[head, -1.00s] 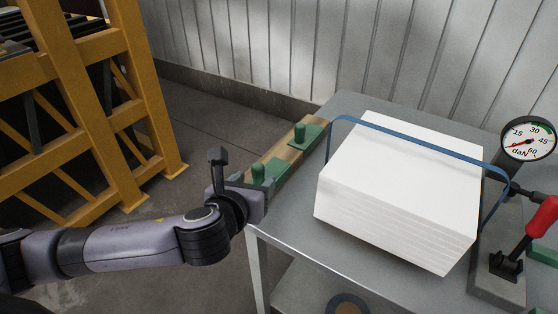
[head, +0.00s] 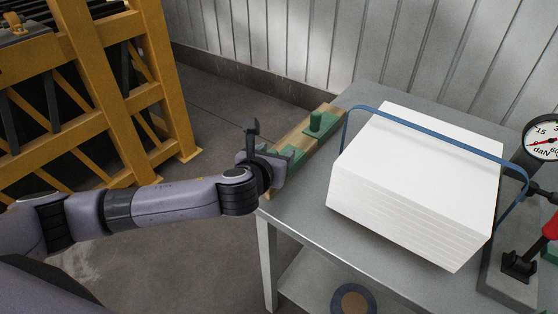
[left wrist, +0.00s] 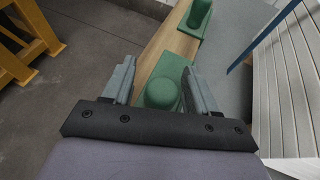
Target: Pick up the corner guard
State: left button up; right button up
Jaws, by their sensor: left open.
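Two green corner guards with round knobs lie on a wooden strip along the table's left edge. The far one (head: 320,128) shows whole in the head view. The near one (head: 291,153) is partly hidden behind my left gripper (head: 280,168). In the left wrist view my left gripper (left wrist: 161,82) is open, with its fingers on either side of the near guard's knob (left wrist: 162,92). I cannot tell whether they touch it. The far guard (left wrist: 198,16) stands beyond the fingertips. My right gripper is not in view.
A white stack (head: 420,175) with a blue strap (head: 440,136) looped around it fills the middle of the grey table (head: 300,215). A dial gauge (head: 545,138) and a red-handled lever (head: 551,228) are at right. A yellow frame (head: 95,100) stands left, with open floor between.

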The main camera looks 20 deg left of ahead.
pick_arm(q)
grip_shut()
jog(key=shift+r, duration=0.1)
notch_tip(320, 180, up, 20)
jog(key=p, duration=0.1)
jog(key=shift+p, duration=0.3)
jog(key=c, duration=0.6)
grip_release()
grip_shut()
